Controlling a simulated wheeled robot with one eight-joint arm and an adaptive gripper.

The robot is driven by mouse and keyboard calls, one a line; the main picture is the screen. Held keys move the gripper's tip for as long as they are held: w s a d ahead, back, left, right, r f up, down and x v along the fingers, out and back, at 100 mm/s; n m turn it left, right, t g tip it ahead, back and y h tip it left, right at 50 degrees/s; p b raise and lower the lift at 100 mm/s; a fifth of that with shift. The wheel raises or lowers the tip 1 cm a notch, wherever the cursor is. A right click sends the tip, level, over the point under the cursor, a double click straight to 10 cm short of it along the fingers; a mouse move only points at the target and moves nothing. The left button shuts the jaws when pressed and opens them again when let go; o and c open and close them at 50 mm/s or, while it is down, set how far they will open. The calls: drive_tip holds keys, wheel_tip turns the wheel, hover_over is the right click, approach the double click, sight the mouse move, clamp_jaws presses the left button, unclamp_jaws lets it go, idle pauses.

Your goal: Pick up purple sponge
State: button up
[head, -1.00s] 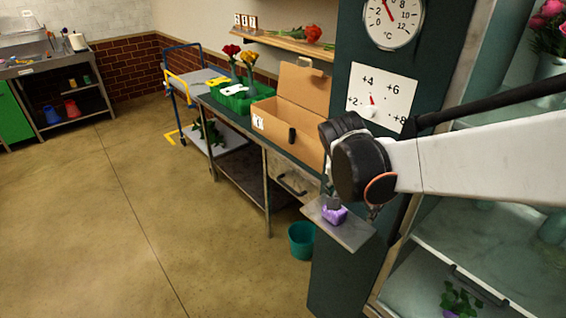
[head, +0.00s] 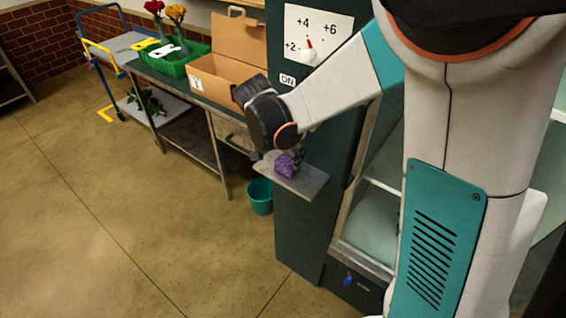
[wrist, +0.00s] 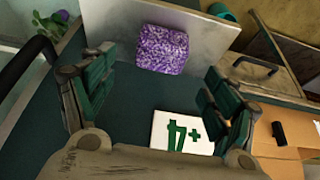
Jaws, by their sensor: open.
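The purple sponge (head: 287,166) is a small speckled block on a grey shelf plate (head: 308,184) that juts from the dark green cabinet side. In the wrist view the sponge (wrist: 162,49) lies on the plate (wrist: 110,22), ahead of my gripper and between the lines of its fingers. My gripper (wrist: 160,100) is open and empty, with a finger at each side, and the sponge is beyond the fingertips. In the head view my wrist is just above and left of the sponge, and the fingers are mostly hidden behind it.
A teal bucket (head: 259,197) stands on the floor below the plate. A cardboard box (head: 222,70) and a green crate (head: 174,57) with flowers stand on the workbench at the left. A glass-fronted cabinet (head: 370,215) is at the right. Open floor lies at the left.

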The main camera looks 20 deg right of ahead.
sight(287, 161)
drive_tip(key=shift+b+x, duration=1.35)
drive_tip(key=shift+x, duration=1.95)
drive_tip(key=shift+s+a, duration=0.1)
drive_tip(key=c, duration=1.1)
